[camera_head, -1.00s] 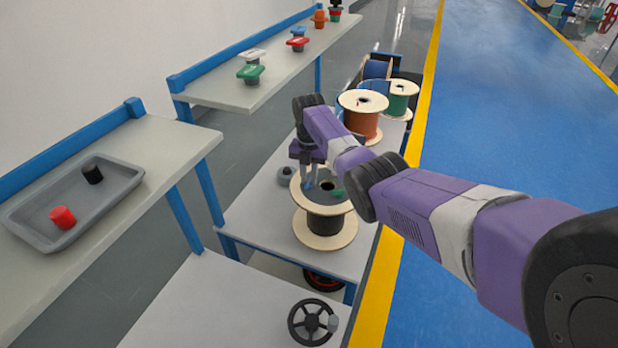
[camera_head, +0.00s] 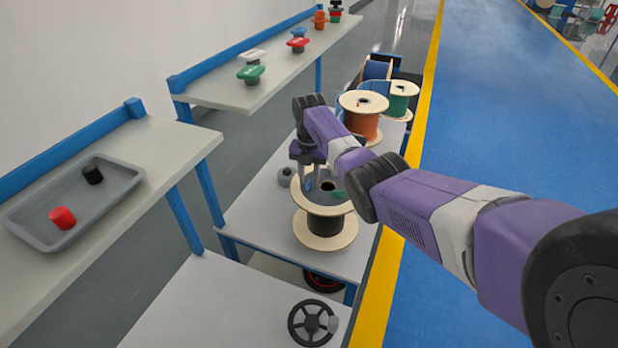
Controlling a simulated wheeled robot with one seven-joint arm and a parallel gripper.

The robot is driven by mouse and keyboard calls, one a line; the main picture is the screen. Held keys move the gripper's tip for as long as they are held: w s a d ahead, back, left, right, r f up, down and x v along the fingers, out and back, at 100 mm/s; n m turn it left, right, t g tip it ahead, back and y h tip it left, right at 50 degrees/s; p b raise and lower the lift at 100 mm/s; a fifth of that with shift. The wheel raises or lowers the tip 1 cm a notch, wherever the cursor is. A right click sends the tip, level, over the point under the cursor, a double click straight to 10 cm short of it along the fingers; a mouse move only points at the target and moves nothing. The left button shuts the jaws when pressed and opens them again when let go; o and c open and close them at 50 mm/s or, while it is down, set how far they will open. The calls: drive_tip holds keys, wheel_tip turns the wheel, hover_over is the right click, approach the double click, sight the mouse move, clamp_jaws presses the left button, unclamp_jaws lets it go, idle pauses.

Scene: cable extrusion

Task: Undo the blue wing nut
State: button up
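My gripper (camera_head: 309,172) points down over the left part of the top flange of a wooden spool (camera_head: 325,242) wound with dark cable. A small blue patch (camera_head: 309,181) shows right at the fingertips. It may be the blue wing nut, but it is too small and too covered to be sure. A small green piece (camera_head: 338,195) shows on the spool's top, right of the gripper. I cannot see whether the fingers are open or closed on anything.
A grey round part (camera_head: 286,176) lies left of the spool on the bench. Orange (camera_head: 361,125) and green (camera_head: 398,100) cable spools stand behind. A grey tray (camera_head: 110,208) holds a red and a black cylinder. Several coloured knobs stand on the back shelf (camera_head: 230,92). A black handwheel (camera_head: 312,322) is in front.

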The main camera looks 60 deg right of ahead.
sight(310, 180)
drive_tip(key=shift+r, duration=0.15)
wheel_tip(310, 180, up, 8)
drive_tip(key=shift+f, duration=0.2)
drive_tip(key=shift+s+f, duration=0.1)
idle(0.6)
